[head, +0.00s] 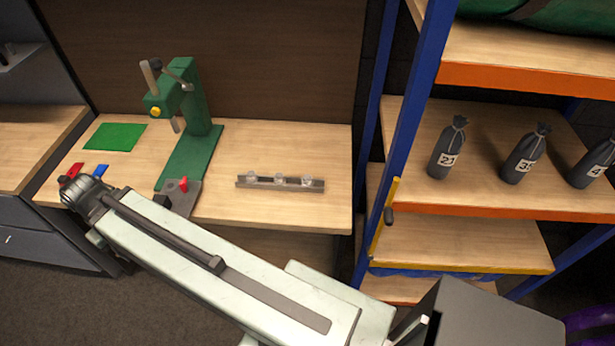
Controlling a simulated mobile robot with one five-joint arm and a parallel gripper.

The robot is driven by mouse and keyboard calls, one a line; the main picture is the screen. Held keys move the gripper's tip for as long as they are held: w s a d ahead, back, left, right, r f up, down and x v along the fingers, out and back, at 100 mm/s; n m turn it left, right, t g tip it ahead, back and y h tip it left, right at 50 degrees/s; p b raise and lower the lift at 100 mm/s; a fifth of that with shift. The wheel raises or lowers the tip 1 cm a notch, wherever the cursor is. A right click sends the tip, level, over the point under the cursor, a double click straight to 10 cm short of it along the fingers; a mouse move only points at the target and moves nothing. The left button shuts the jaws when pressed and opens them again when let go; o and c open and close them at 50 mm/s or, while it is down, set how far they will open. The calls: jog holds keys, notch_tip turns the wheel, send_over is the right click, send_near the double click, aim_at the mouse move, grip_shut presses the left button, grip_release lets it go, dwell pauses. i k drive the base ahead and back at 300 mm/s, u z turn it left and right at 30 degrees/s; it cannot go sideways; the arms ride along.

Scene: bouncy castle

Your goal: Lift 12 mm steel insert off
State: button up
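A narrow grey rail (305,187) lies on the wooden bench, right of the green press. Three small pale, shiny pieces stand on it: a left one (252,177), a middle one (279,179) and a right one (307,181). They are too small to tell which, if any, is the 12 mm steel insert, and I can read no size marks. My gripper (82,190) is at the bench's front left, well left of the rail and apart from it. Its fingers are not clear, so whether it holds anything cannot be told.
The green press (200,150) stands mid-bench, with a grey block with a red piece (183,185) at its front. A green mat (115,137), a red item (74,170) and a blue item (96,170) lie left.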

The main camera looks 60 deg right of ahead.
aim_at(306, 182)
jog(key=z, duration=1.6)
jog(key=k, duration=1.05)
jog(key=u, duration=1.1)
jog(key=i, duration=1.6)
jog(key=z, duration=0.05)
